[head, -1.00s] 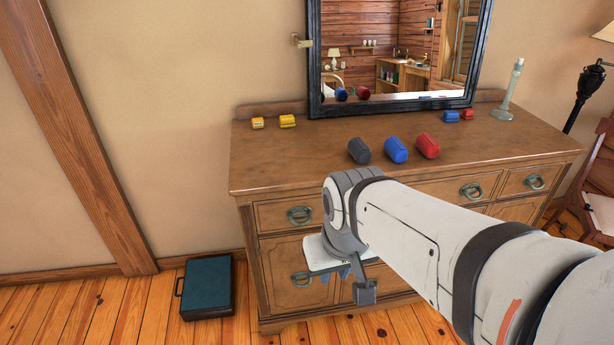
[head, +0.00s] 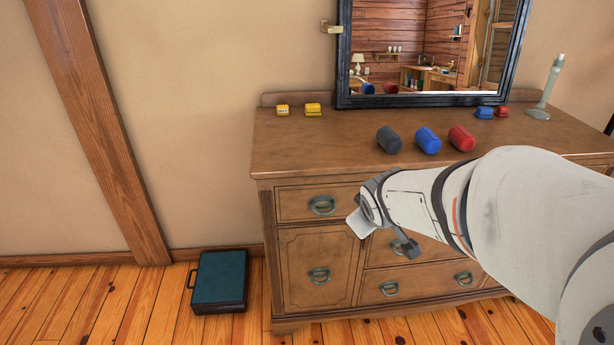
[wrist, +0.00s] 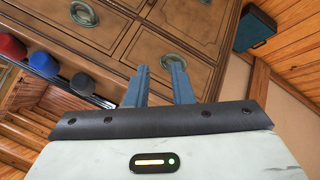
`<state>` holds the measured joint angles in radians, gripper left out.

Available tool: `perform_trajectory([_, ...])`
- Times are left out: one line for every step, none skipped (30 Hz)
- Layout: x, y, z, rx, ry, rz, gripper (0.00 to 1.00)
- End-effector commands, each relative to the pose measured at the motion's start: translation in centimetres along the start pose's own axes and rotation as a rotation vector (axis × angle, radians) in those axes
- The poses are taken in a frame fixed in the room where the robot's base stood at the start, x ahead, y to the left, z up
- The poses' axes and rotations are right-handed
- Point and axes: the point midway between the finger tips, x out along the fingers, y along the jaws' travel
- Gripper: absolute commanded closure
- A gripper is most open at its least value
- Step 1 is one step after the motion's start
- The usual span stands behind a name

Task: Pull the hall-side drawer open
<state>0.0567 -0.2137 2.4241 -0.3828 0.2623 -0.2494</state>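A brown wooden dresser (head: 275,235) stands against the wall. Its top left drawer (head: 290,204) is closed, with a dark ring-shaped handle (head: 322,205); the handle also shows in the wrist view (wrist: 173,61). The frames do not show which drawer is the hall-side one. My gripper (wrist: 158,62) shows two blue fingers spread apart with nothing between them. The fingertips point towards the top left drawer's handle; whether they touch it I cannot tell.
Black (head: 388,139), blue (head: 428,140) and red (head: 461,138) canisters lie on the dresser top near its front edge. A mirror (head: 343,60) stands behind them. A teal case (head: 219,281) lies on the floor left of the dresser. Below the drawer is a panel with a handle (head: 319,276).

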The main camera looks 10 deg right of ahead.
Motion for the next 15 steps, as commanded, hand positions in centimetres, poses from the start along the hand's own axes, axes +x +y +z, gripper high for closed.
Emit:
perform_trajectory([4.3,-0.2,0.4,-0.095,0.054,0.031,0.79])
perform_trajectory([6.0,0.0,-0.1,-0.158,0.096,0.049,0.79])
perform_trajectory([8.0,0.0,-0.6,-0.261,0.15,0.061,0.79])
perform_trajectory([9.5,0.4,-1.1,-0.328,0.193,0.092,0.79])
perform_trajectory([11.0,0.9,-1.4,-0.377,0.227,0.14,0.79])
perform_trajectory([12.8,0.9,-1.9,-0.457,0.284,0.173,0.79])
perform_trajectory([14.2,0.7,-2.2,-0.518,0.33,0.19,0.79])
perform_trajectory([15.4,0.4,-2.5,-0.577,0.376,0.206,0.79])
perform_trajectory([16.9,0.0,-2.9,-0.651,0.434,0.228,0.79])
perform_trajectory([17.9,-0.3,-3.1,-0.702,0.477,0.245,0.79])
perform_trajectory([18.8,-0.7,-3.3,-0.749,0.518,0.261,0.79])
perform_trajectory([19.9,-1.2,-3.5,-0.805,0.571,0.283,0.79])
perform_trajectory([20.6,-1.6,-3.5,-0.842,0.607,0.297,0.79])
perform_trajectory([21.1,-1.9,-3.6,-0.875,0.641,0.311,0.79])
perform_trajectory([21.6,-2.4,-3.7,-0.913,0.682,0.329,0.79])
